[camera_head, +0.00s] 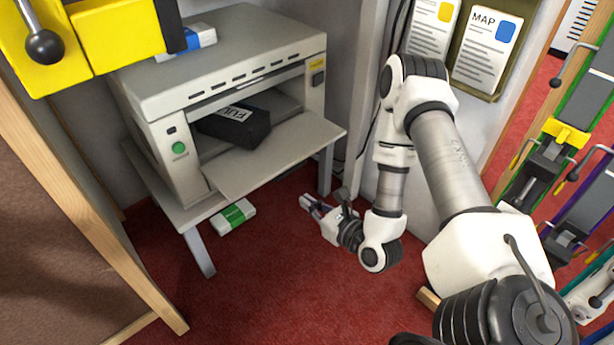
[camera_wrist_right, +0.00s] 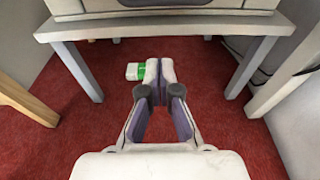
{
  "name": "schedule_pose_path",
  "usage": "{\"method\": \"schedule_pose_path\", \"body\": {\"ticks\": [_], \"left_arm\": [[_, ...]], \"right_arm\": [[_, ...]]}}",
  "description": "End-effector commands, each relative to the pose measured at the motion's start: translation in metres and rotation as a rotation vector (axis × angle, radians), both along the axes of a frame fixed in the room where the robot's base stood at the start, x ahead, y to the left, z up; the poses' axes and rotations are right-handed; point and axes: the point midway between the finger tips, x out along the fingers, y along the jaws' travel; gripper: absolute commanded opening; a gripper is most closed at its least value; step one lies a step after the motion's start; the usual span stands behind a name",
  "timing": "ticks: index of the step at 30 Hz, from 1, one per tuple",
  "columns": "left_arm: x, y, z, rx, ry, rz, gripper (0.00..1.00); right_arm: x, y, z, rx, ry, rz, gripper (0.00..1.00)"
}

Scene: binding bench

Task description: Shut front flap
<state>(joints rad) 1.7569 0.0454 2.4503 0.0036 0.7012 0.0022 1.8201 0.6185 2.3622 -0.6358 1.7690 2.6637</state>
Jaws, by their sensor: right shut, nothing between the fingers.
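The front flap (camera_head: 275,155) of the grey printer-like machine (camera_head: 215,55) is folded down and stands out level at the front, leaving the opening above it uncovered. A black box with a white label (camera_head: 240,126) lies inside the opening. My right gripper (camera_head: 306,202) is shut and empty, low in front of the machine and below the flap's height, apart from it. In the right wrist view the same gripper (camera_wrist_right: 160,70) points toward the space under the machine's stand (camera_wrist_right: 165,27). My left gripper does not show.
A white and green pack (camera_head: 233,217) lies on the red floor below the stand. A wooden-framed board (camera_head: 75,190) stands at the left. A yellow block with a black-knobbed lever (camera_head: 115,35) is at the upper left. Red floor (camera_head: 285,275) is clear in front.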

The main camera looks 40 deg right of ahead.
Motion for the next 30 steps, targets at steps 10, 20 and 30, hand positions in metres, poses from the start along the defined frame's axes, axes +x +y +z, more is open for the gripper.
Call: {"method": "schedule_pose_path", "body": {"ticks": [10,20,30], "left_arm": [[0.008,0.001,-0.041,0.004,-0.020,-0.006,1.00],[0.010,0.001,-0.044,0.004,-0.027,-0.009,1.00],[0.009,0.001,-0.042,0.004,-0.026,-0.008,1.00]], "right_arm": [[0.072,0.006,-0.013,-0.001,-0.004,0.000,0.00],[0.063,0.005,0.026,0.000,0.000,0.000,0.00],[0.063,0.005,0.027,-0.001,0.003,0.001,0.00]]}}
